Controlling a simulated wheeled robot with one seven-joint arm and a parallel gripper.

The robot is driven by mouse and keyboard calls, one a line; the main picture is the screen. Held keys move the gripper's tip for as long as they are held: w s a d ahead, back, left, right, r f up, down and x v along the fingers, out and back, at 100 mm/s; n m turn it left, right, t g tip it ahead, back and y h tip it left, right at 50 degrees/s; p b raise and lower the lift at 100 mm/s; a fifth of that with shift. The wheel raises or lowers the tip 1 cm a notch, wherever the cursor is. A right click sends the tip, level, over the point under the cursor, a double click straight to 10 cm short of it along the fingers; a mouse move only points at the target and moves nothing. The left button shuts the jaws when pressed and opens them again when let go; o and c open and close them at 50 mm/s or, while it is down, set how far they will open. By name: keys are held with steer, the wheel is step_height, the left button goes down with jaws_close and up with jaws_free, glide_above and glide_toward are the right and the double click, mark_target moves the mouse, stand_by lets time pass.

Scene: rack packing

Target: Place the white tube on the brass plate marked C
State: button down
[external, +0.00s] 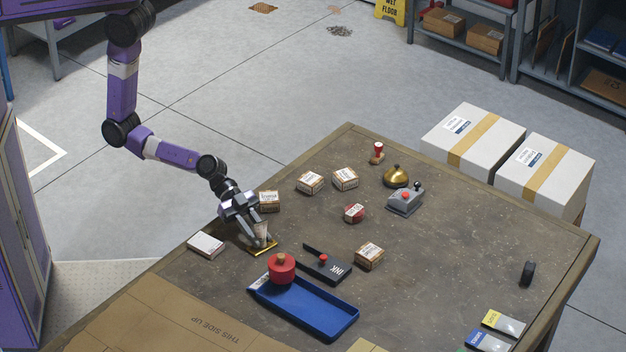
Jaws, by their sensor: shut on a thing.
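My gripper (259,243) points down at the left part of the table, shut on a white tube (263,229) that shows between its fingers. The tube looks roughly upright and is partly hidden by the fingers. A brass plate (264,250) lies on the table directly beneath the fingertips. I cannot tell whether the tube's lower end touches the plate. No mark on the plate can be read from here.
A small brown box (269,201) stands close behind my gripper, and a white box (206,245) lies to its left. A red round object (282,272), blue tray (312,312) and black ink pad (328,265) are in front.

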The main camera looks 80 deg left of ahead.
steer(key=shift+f, duration=0.1)
steer(key=c, duration=1.2)
jaws_free()
